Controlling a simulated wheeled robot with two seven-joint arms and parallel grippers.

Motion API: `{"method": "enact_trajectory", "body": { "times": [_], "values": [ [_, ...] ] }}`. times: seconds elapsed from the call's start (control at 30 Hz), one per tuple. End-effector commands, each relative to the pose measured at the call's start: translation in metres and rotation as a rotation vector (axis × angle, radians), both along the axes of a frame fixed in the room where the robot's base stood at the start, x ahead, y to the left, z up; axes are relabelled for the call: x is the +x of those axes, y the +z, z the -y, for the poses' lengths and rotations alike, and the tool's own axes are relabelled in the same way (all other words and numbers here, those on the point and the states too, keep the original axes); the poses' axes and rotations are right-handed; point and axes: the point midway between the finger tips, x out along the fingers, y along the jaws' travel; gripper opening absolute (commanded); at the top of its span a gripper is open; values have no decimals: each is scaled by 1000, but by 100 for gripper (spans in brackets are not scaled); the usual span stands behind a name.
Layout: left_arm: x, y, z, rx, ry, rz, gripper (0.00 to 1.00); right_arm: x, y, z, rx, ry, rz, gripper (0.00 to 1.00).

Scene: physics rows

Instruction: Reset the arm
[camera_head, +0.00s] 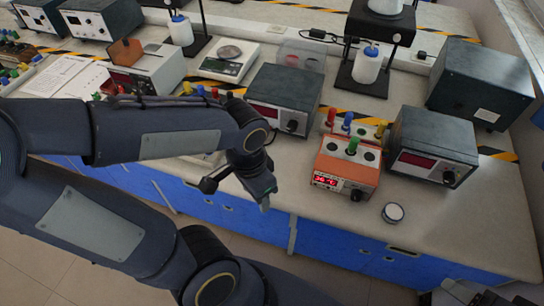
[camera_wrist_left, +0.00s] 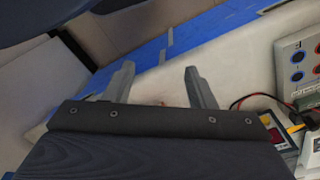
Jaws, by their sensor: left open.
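My left gripper (camera_head: 264,204) is at the end of a dark arm that comes in from the left in the head view. It hangs above the front edge of the bench (camera_head: 430,235), left of the orange device. In the left wrist view my left gripper (camera_wrist_left: 160,80) has its two grey fingers spread apart, with nothing between them. Another dark arm section of mine crosses the lower left of the head view.
An orange heating device (camera_head: 348,172) with a red display stands close on the right. A dark meter box (camera_head: 285,98) is behind the gripper, and another (camera_head: 433,146) stands farther right. A small round lidded dish (camera_head: 393,212) lies near the front edge. Bare bench lies around the dish.

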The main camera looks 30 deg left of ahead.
Motion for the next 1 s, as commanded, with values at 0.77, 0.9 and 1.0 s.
{"method": "enact_trajectory", "body": {
  "times": [0.77,0.9,1.0],
  "values": [
    [-16,64,15,-397,499,364,50,0,0,0,0,0,0,65],
    [-16,66,16,-407,509,371,50,0,0,0,0,0,0,65],
    [-16,65,16,-406,508,371,50,0,0,0,0,0,0,65]
  ]
}}
